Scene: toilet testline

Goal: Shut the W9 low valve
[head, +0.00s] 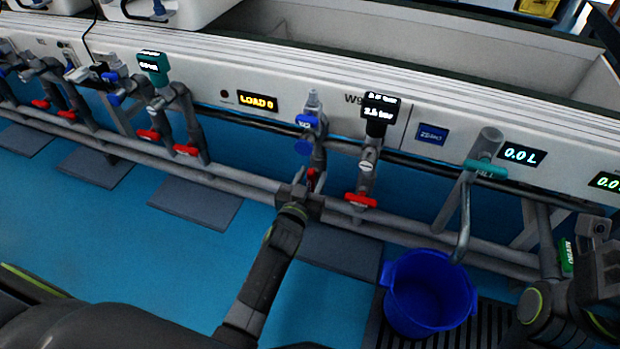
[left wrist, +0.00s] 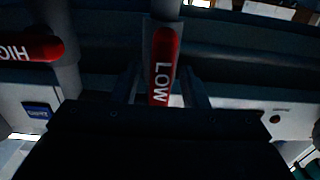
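The W9 low valve's red handle (left wrist: 162,70), marked LOW, stands lengthwise between the two fingers of my left gripper (left wrist: 162,88) in the left wrist view. A gap shows on each side of the handle, so the fingers are open around it. In the head view my left gripper (head: 300,192) is at the lower pipe, and only a bit of the red low handle (head: 311,179) shows above it. The red HIGH handle (head: 361,200) lies crosswise on its pipe to the right. My right gripper (head: 598,262) is partly in view at the right edge; its fingers are unclear.
A blue bucket (head: 428,292) stands on the floor below a bent spout (head: 463,220). Grey pipes (head: 250,187) run along the panel. More red-handled valves (head: 148,135) are to the left. Blue floor (head: 120,240) is open in front.

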